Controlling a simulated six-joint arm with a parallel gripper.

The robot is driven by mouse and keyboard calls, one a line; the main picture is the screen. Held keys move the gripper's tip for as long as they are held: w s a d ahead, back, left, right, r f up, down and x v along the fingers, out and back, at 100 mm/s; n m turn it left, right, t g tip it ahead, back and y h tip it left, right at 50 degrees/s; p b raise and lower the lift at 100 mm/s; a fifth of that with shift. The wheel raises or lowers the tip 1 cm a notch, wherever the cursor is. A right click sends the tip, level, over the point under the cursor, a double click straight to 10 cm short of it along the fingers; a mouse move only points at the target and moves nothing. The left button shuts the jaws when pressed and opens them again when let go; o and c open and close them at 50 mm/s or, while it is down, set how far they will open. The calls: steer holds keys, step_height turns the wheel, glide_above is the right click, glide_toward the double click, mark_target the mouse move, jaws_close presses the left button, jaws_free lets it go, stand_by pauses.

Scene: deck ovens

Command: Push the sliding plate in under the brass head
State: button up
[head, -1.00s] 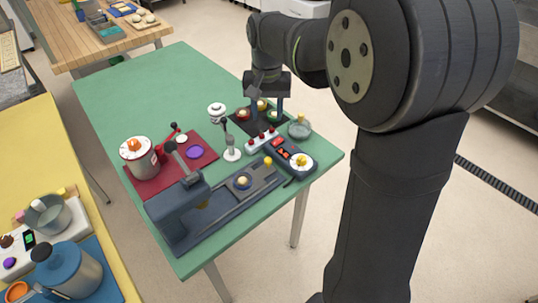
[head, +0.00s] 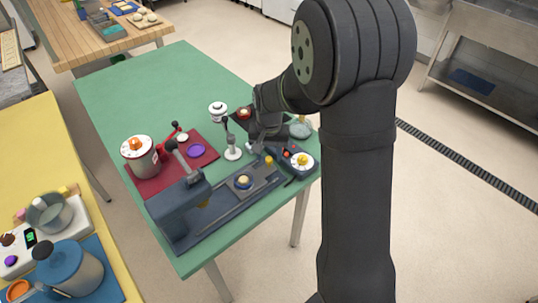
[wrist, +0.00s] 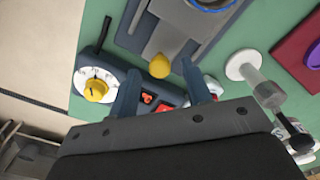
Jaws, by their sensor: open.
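The dark blue-grey press (head: 177,207) stands along the front edge of the green table. A little of its brass head (head: 203,204) shows beneath the arm of the press. The sliding plate (head: 252,178) is drawn out to the right along the bed, apart from the head. It carries a blue ring with a pale ball (head: 243,181). A yellow knob (head: 268,160) stands at its outer end; it also shows in the wrist view (wrist: 160,66). My gripper (head: 262,147) is open and empty, just behind the knob. In the wrist view the knob appears between my fingertips (wrist: 159,72); contact cannot be told.
A white-based stand (head: 233,153) is left of my gripper. A red mat (head: 165,182) with a pot (head: 140,158) lies behind the press. The table's far left is clear.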

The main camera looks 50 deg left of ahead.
steer(key=shift+f, duration=0.5)
steer(key=shift+c, duration=0.3)
jaws_close()
steer(key=s, duration=1.4)
steer(key=shift+s+r, duration=0.1)
steer(key=shift+s, duration=0.15)
steer(key=shift+o, duration=0.3)
jaws_free()
steer(key=shift+s, duration=0.1)
steer(key=shift+r, duration=0.1)
